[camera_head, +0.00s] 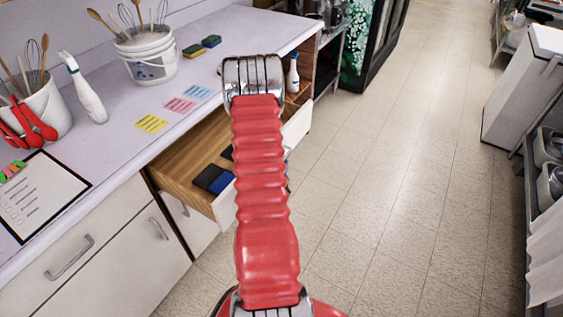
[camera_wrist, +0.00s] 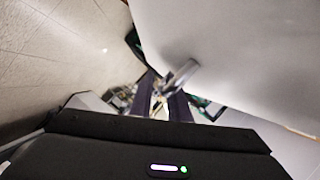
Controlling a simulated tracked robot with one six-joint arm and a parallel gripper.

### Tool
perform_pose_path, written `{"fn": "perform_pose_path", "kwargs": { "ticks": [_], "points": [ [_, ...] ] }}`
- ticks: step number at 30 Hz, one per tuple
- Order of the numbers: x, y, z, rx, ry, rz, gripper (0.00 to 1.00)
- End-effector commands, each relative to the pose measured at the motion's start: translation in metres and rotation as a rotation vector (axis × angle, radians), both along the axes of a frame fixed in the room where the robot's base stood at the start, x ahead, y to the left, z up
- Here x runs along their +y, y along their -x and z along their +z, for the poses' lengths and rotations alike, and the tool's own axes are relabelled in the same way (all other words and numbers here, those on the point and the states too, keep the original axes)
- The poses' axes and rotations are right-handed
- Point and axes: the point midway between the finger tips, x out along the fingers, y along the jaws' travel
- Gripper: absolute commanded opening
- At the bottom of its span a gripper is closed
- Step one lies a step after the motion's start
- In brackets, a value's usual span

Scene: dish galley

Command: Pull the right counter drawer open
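The right counter drawer (camera_head: 205,201) stands pulled out in the head view, its wooden inside showing dark and blue sponge-like items. My red arm crosses in front of it and hides part of its front and its handle. The wrist view shows a white front panel (camera_wrist: 235,55) with a metal handle (camera_wrist: 183,73). My gripper (camera_wrist: 159,93) has its two dark fingers on either side of the handle's near end and appears shut on it. The exact contact is small and blurred. The fingertips do not show in the head view.
The counter top (camera_head: 130,145) bears utensil buckets, a white spray bottle (camera_head: 84,92), coloured notes and a clipboard (camera_head: 40,192). A closed drawer (camera_head: 85,248) lies left of the open one. The tiled floor (camera_head: 400,190) to the right is clear.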

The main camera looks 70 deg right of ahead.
Motion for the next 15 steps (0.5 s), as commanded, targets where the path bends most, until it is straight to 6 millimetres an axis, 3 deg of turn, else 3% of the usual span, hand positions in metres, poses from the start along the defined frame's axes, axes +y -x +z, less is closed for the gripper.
{"fn": "perform_pose_path", "kwargs": {
  "ticks": [10,15],
  "points": [
    [0.002,-0.001,0.003,-0.002,0.006,0.004,0.17],
    [0.016,0.001,0.005,-0.002,0.004,0.004,0.17]
  ]
}}
